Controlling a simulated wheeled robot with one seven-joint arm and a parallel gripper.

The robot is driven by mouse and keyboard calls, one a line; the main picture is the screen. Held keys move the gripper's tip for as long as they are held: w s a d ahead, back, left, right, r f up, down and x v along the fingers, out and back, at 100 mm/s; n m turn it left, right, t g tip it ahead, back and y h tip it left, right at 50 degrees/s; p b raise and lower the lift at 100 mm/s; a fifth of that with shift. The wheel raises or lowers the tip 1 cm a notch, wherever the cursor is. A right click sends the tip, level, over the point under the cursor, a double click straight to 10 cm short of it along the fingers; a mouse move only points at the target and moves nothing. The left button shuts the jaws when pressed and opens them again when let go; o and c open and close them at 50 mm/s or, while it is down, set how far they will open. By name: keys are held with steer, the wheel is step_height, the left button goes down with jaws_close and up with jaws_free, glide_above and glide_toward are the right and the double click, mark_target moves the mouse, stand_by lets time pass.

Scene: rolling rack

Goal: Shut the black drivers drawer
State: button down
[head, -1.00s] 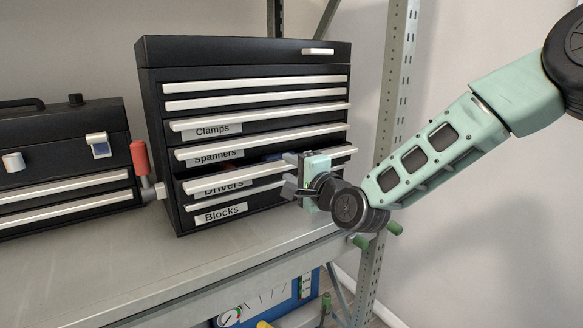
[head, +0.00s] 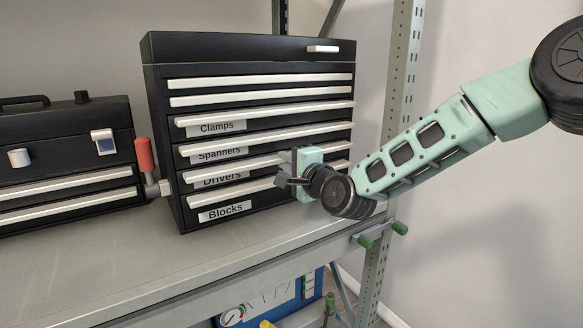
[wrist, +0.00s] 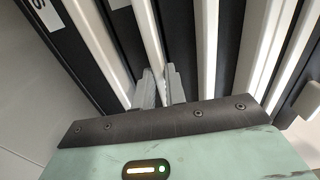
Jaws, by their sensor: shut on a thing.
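The black tool chest (head: 160,140) stands on the shelf. Its Drivers drawer (head: 222,180) is the second from the bottom, with a long white bar handle (head: 235,168). Its front looks about in line with the drawers around it. My gripper (head: 288,176) is at the right half of this handle, shut on it. In the wrist view the two grey fingers of my gripper (wrist: 160,88) stand on either side of a white handle bar (wrist: 149,40). My gripper hides part of the drawer front at the right.
The Spanners drawer (head: 220,154) is just above and the Blocks drawer (head: 225,212) just below. A smaller black toolbox (head: 65,140) and a red-handled tool (head: 145,155) are to the left. A perforated rack post (head: 405,80) rises at the right. The shelf front (head: 150,285) is clear.

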steer(key=c, duration=1.4)
jaws_free()
steer(key=shift+c, duration=0.2)
steer(key=b+v, duration=0.2)
steer(key=v, duration=1.5)
steer(key=shift+s+d+b, duration=0.2)
steer(key=shift+b, duration=0.2)
